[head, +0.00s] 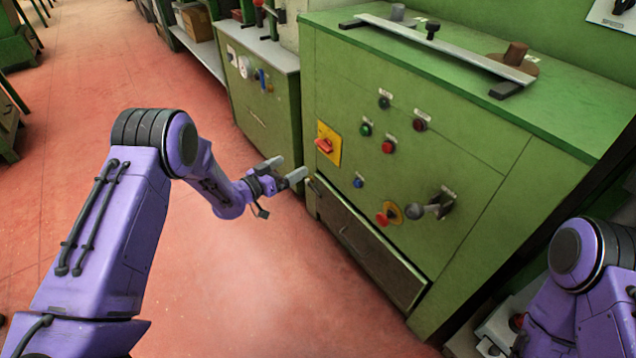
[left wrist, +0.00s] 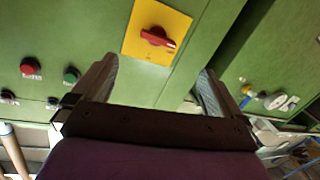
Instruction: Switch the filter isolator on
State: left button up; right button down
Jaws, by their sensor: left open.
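The isolator is a red rotary handle (head: 325,145) on a yellow plate (head: 332,134), at the left of the green cabinet's front. In the left wrist view the red handle (left wrist: 157,37) lies tilted on its yellow plate (left wrist: 140,48), ahead of the fingers. My left gripper (head: 288,170) is open and empty, in front of the cabinet, left of and slightly below the isolator, apart from it. The left wrist view shows its two fingers (left wrist: 158,75) spread wide. My right arm enters at the lower right; I cannot make out its gripper.
The green cabinet (head: 480,150) carries several buttons, including a green one (head: 366,129) and a red one (head: 388,147). A red mushroom button (head: 383,219) and a black-knobbed lever (head: 430,209) sit lower right. A drawer (head: 365,240) lies below. Red floor (head: 250,290) is clear.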

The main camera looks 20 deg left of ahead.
aim_at(320, 147)
pick_arm(q)
jog(key=w+d+m+h+b, duration=0.1)
jog(key=w+b, duration=0.1)
jog(key=w, duration=0.1)
jog(key=w+d+m+h+b, duration=0.1)
jog(key=w+d+m+b, duration=0.1)
jog(key=w+b, duration=0.1)
jog(key=w+d+m+h+b, duration=0.1)
jog(key=w+d+b, duration=0.1)
jog(key=w, duration=0.3)
jog(key=shift+w+d+f+m+g+b, duration=0.15)
jog(key=shift+f+m+g+b, duration=0.2)
jog(key=shift+b, duration=0.3)
jog(key=shift+w+d+r, duration=0.15)
jog(key=shift+w+d, duration=0.1)
jog(key=shift+w, duration=0.1)
jog(key=c, duration=1)
pick_arm(e)
notch_tip(320, 147, down, 12)
jog(key=shift+s, duration=0.2)
